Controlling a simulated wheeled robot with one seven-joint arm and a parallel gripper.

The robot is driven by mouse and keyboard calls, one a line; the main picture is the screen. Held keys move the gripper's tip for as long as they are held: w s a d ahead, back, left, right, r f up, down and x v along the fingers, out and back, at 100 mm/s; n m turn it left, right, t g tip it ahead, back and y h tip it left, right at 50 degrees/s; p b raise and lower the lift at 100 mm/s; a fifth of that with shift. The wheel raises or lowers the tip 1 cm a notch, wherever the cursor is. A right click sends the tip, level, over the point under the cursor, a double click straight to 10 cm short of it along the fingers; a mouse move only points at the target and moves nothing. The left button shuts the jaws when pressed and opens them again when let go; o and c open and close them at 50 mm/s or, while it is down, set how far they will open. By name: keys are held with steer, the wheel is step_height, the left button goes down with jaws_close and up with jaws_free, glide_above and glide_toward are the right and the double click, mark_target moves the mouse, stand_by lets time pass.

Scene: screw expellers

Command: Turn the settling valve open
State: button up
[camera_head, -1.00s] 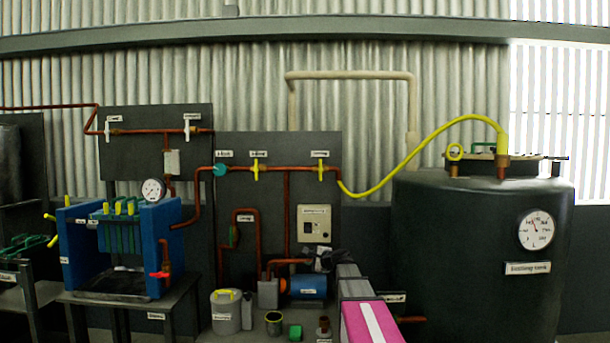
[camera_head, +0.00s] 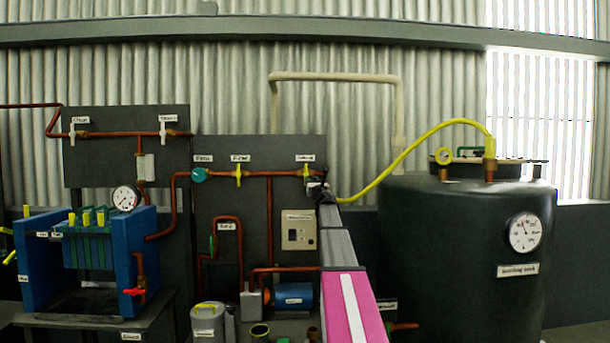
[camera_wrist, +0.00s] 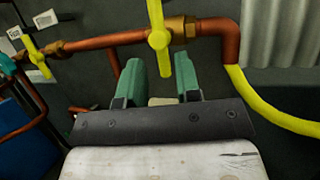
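The settling valve, with its yellow handle (camera_head: 307,170), is on the copper pipe near the top right of the dark panel, under a small white label. In the wrist view the yellow handle (camera_wrist: 158,38) stands upright, across the pipe. My gripper (camera_head: 316,186) is just in front of and below the valve in the head view and partly covers it. In the wrist view my gripper (camera_wrist: 161,68) is open, with its two green fingers apart. The handle's lower end shows between the fingertips. I cannot tell whether either finger touches it.
A second yellow-handled valve (camera_head: 239,174) and a teal fitting (camera_head: 200,175) sit to the left on the same pipe. A yellow hose (camera_head: 400,160) runs right to the dark tank (camera_head: 450,250). A control box (camera_head: 298,229) and blue pump (camera_head: 293,296) are below.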

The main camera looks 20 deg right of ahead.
mark_target(306, 173)
steer(key=x, duration=0.8)
steer(key=shift+w+r, duration=0.1)
steer(key=shift+w, duration=0.2)
jaws_close()
